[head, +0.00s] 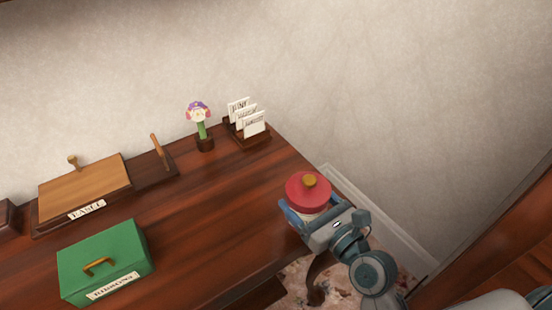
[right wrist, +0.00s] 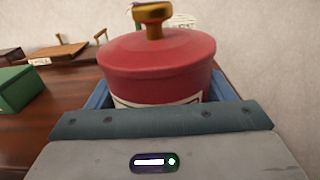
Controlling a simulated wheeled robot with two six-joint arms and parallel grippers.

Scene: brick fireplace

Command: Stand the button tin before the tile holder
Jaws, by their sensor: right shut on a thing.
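The button tin is a round red tin (head: 308,190) with a brass knob on its lid. My right gripper (head: 310,212) is shut on it and holds it upright at the table's right edge. The tin also fills the middle of the right wrist view (right wrist: 157,65), between the blue fingers; its label is mostly hidden by the gripper. The tile holder (head: 250,138) is a dark wooden rack with several white lettered tiles, at the table's back right corner, apart from the tin. My left gripper is not in view.
A small flower figure (head: 200,125) stands just left of the tile holder. A wooden board with a knob (head: 85,185) lies further left, and a green box (head: 105,260) sits at the front left. The tabletop (head: 220,200) before the tile holder is clear.

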